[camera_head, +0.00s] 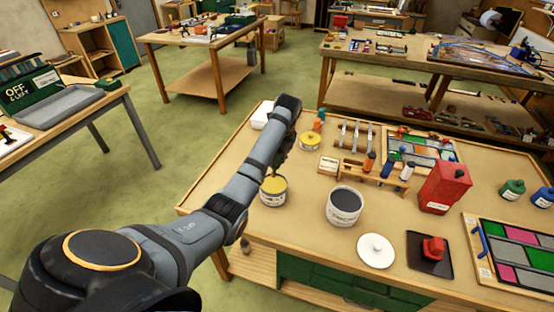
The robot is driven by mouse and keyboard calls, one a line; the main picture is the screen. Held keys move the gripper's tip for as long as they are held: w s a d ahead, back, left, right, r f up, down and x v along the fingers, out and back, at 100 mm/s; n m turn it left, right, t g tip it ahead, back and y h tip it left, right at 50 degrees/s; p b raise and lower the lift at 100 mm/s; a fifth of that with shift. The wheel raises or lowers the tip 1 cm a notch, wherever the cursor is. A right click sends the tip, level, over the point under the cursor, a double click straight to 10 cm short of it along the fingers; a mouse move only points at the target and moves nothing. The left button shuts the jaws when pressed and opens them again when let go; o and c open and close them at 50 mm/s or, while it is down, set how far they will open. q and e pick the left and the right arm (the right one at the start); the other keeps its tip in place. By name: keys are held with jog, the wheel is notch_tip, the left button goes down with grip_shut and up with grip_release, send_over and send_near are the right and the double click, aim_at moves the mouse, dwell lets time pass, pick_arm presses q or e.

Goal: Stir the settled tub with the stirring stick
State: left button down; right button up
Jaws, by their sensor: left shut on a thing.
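A tub with yellow contents (273,193) stands open near the left edge of the workbench. A larger white tub with dark grey contents (344,207) stands open to its right. I cannot tell from looks which tub is settled. My left gripper (273,172) points down just above the yellow tub, largely hidden behind my own forearm. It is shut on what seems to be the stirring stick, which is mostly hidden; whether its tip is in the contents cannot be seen. My right gripper is not in view.
A white round lid (376,249) lies in front of the grey tub. A red can (445,187) and a wooden rack with bottles (364,175) stand to the right. A shallow yellow-topped container (310,141) sits behind. The workbench's (222,160) left strip is clear.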

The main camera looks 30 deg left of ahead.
aim_at(278, 168)
pick_arm(q)
jog(key=shift+w+f+b, duration=0.15)
jog(key=shift+f+b, duration=1.35)
jog(key=shift+b, duration=0.05)
jog(key=shift+p, duration=0.3)
jog(key=shift+f, duration=1.85)
